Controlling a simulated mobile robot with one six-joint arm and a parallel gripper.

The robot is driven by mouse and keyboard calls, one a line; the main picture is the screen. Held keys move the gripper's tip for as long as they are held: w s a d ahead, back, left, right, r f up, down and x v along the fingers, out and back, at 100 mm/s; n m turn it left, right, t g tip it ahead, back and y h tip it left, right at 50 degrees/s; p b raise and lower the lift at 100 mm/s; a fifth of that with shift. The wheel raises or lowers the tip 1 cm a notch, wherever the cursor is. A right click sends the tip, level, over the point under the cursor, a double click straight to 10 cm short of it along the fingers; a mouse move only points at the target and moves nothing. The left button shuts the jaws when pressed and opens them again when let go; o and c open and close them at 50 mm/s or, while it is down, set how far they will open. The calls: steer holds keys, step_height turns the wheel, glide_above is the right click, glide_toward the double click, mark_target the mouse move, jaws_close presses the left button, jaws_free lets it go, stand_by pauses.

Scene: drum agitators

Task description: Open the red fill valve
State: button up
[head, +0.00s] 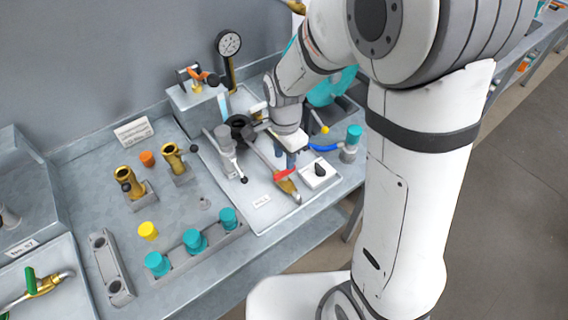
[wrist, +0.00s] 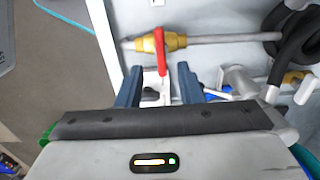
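The red fill valve has a red lever handle (head: 284,174) on a brass body (head: 289,187), at the front of the light panel in the head view. In the wrist view the red handle (wrist: 160,52) points down the picture from the brass body (wrist: 176,41), which sits on a grey pipe. My gripper (head: 286,157) is right beside the valve, its blue fingers pointing down. In the wrist view my gripper (wrist: 158,72) is open, one finger on each side of the handle's free end. I see gaps on both sides. Whether the fingers reach its depth is unclear.
A white block with a black knob (head: 319,170) stands just right of the valve. A blue-handled valve (head: 323,148) and a grey cylinder with a black-tipped lever (head: 227,140) flank my gripper. A black coiled hose (wrist: 290,35) is right in the wrist view.

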mark_target(284, 171)
steer(key=shift+f, duration=2.8)
steer(key=shift+c, duration=0.4)
jaws_close()
